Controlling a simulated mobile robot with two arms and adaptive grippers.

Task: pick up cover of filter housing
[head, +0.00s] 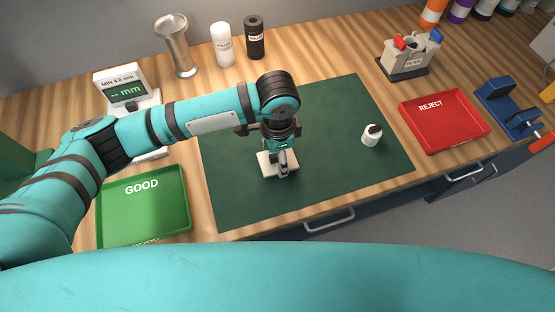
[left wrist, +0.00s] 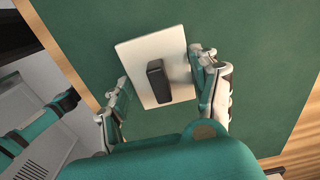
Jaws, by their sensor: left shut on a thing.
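A pale square piece with a dark raised block on it, which looks like the filter housing cover (head: 265,166), is at the middle of the dark green mat. It also shows in the left wrist view (left wrist: 141,60). My left gripper (head: 280,158) points down over it from above. In the left wrist view its fingers (left wrist: 162,78) lie on opposite sides of the pale piece and are shut on it. The contact points are partly hidden, and I cannot tell whether the piece is lifted. My right gripper is in neither view.
The dark green mat (head: 335,180) has free room around the piece. A green GOOD tray (head: 165,186) is left, a red REJECT tray (head: 455,130) right. A gauge display (head: 125,88) stands behind my left arm.

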